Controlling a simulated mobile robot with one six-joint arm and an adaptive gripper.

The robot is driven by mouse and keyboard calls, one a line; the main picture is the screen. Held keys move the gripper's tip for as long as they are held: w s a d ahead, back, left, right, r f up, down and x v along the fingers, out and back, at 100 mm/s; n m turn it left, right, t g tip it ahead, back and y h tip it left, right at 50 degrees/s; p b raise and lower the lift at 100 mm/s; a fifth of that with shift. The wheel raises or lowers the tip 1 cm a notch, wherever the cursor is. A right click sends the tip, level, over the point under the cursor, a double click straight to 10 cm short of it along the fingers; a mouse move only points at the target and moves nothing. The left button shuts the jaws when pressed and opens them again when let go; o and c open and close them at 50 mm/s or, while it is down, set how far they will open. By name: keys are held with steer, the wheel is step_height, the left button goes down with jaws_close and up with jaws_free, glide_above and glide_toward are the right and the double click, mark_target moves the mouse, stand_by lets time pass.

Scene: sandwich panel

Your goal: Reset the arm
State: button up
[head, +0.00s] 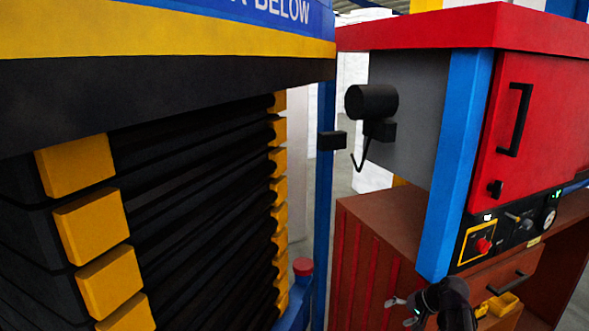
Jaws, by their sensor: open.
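My gripper (402,312) shows at the bottom edge of the head view, right of centre. Two small light fingertips stick out to the left of the dark wrist and stand apart, with nothing between them. The gripper is in front of the brown cabinet and below the lower end of the blue post (456,165). Most of my arm is out of the picture below.
A tall stack of black slats with yellow blocks (92,231) fills the left side. A red oven-like cabinet (543,130) with black handle and control panel (508,232) stands right, on a brown cabinet (350,260). A yellow bin (503,304) sits low right.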

steer(key=s+a+f+n+g+h, duration=0.4)
steer(key=s+a+n+h, duration=0.1)
steer(key=s+a, duration=0.5)
steer(key=shift+a+f+h, duration=0.2)
steer(key=shift+a+h, duration=0.6)
steer(key=shift+a, duration=0.3)
